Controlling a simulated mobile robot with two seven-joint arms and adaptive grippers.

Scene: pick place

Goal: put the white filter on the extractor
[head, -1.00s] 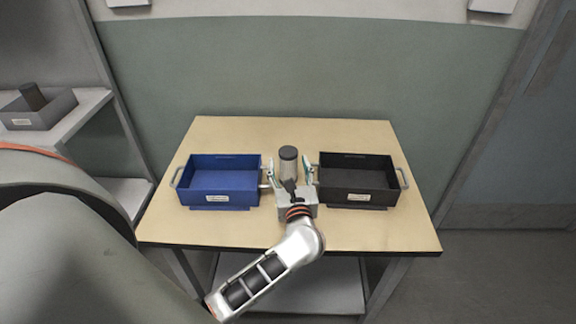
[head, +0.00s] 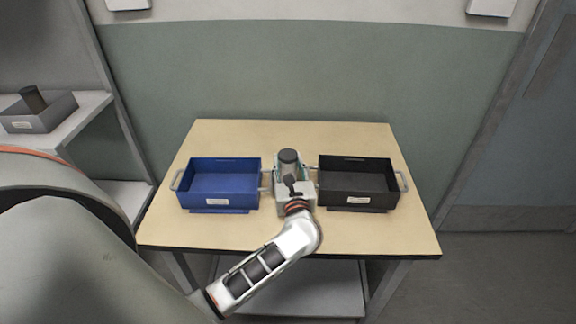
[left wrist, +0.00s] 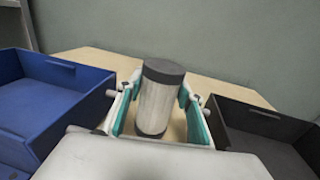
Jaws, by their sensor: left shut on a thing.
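A grey-white cylinder with a dark cap (head: 288,156) stands upright on the table between two bins; it looks like the filter. It also shows in the left wrist view (left wrist: 155,105). My left gripper (head: 290,168) is shut on the cylinder, with a teal-lined finger on each side of its body. The fingers (left wrist: 160,88) flank it closely in the left wrist view. The lower front of the cylinder is hidden by the gripper in the head view. I cannot identify an extractor. My right gripper is not in view.
A blue bin (head: 220,201) stands left of the gripper and a black bin (head: 357,201) right of it, both close and seemingly empty. The wooden table (head: 400,235) is bare at front. A grey tray (head: 45,118) with a dark cylinder (head: 32,98) sits on a left shelf.

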